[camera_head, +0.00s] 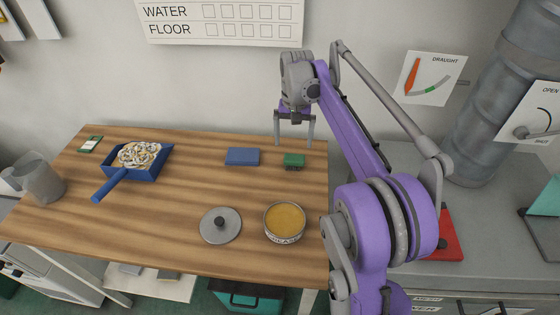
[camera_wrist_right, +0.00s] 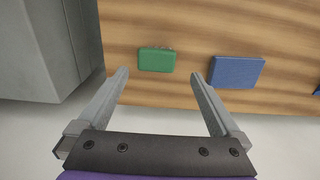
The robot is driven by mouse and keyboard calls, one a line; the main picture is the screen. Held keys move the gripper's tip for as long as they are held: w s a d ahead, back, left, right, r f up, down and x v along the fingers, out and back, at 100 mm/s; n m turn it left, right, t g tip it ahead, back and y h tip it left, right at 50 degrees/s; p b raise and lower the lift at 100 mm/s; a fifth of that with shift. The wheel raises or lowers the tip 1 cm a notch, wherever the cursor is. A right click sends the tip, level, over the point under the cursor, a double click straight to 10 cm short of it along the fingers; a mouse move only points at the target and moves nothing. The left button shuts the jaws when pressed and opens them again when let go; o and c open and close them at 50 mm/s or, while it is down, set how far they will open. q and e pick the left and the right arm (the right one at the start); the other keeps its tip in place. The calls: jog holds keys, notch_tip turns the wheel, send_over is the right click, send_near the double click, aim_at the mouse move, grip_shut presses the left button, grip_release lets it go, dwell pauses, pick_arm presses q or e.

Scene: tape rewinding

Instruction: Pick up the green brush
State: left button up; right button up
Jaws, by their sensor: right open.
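The green brush (camera_head: 294,160) is a small green block lying on the wooden table near its back right corner. It also shows in the right wrist view (camera_wrist_right: 157,60), beyond the fingertips and between their lines, nearer the left finger. My right gripper (camera_head: 294,143) is open and empty, with its two fingers pointing down above the brush. In the right wrist view the open fingers (camera_wrist_right: 160,78) are apart from the brush. My left gripper is not in view.
A blue block (camera_head: 242,156) lies left of the brush. A grey lid (camera_head: 220,225) and an open tin (camera_head: 284,221) stand nearer the front. A blue dustpan (camera_head: 150,172) with curled scraps is at left. A grey cabinet (camera_head: 390,160) adjoins the table's right side.

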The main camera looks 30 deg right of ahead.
aim_at(294, 157)
notch_tip(294, 157, down, 4)
jog(key=shift+s+r, duration=0.1)
jog(key=shift+s, duration=0.05)
jog(key=f, duration=0.5)
jog(key=shift+w+d+f+b, duration=0.2)
jog(key=shift+d+f+b, duration=0.1)
jog(key=shift+d+f, duration=0.1)
jog(key=c, duration=1.2)
jog(key=shift+r, duration=0.1)
notch_tip(294, 157, up, 10)
jog(key=shift+f+p, duration=0.1)
jog(key=shift+p, duration=0.35)
